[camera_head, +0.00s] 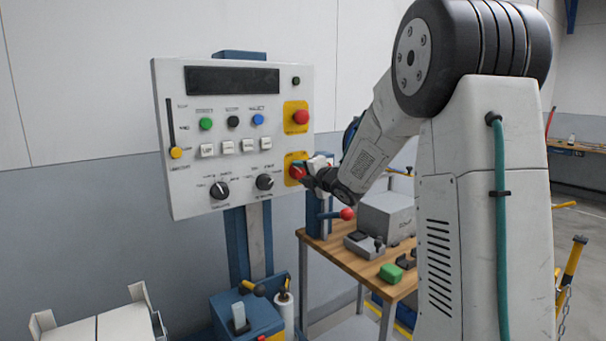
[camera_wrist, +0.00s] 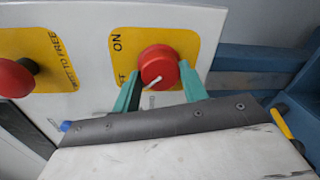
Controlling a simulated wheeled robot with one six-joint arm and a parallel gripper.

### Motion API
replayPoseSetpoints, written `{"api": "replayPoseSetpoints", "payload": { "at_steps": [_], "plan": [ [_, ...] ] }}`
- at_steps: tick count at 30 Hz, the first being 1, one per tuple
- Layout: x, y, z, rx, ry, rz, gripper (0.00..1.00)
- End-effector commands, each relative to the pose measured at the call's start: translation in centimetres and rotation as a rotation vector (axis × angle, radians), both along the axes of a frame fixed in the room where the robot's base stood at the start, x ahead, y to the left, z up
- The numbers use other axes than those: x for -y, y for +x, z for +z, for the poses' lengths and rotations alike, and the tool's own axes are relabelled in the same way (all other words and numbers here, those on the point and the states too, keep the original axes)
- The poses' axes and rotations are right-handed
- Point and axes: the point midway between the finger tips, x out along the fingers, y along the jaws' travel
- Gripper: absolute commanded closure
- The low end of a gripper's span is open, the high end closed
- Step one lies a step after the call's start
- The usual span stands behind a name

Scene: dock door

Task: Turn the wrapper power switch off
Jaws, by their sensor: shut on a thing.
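The wrapper power switch is a red rotary knob (camera_wrist: 158,66) on a yellow plate (camera_wrist: 115,47), low on the right side of the white control panel (camera_head: 168,105). In the wrist view the plate shows "ON", and a white line on the knob points to the lower left of the picture. My gripper (camera_wrist: 158,88) is at the panel with its green fingers on both sides of the knob, shut on it. In the head view the knob (camera_head: 296,171) is partly hidden by my gripper (camera_head: 305,174).
A red emergency-stop button (camera_head: 301,117) on a yellow plate sits above the switch. Black dials (camera_head: 219,190), coloured buttons (camera_head: 206,124) and a yellow-tipped slider (camera_head: 176,153) are to the left. A wooden bench (camera_head: 345,255) with a grey box (camera_head: 386,216) stands behind my arm.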

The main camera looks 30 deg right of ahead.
Motion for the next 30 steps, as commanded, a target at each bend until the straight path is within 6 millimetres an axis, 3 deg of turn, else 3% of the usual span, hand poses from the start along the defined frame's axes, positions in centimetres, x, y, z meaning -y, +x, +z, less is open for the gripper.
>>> {"api": "replayPoseSetpoints", "payload": {
  "at_steps": [18, 19, 21, 30],
  "plan": [
    [-0.06, 0.08, 0.13, 0.004, -0.042, 0.002, 0.8],
    [-0.06, 0.08, 0.13, 0.004, -0.042, 0.002, 0.52],
    [-0.08, 0.08, 0.14, 0.004, -0.042, 0.002, 0.35],
    [-0.02, 0.04, 0.13, 0.005, -0.041, 0.001, 0.35]
  ]
}}
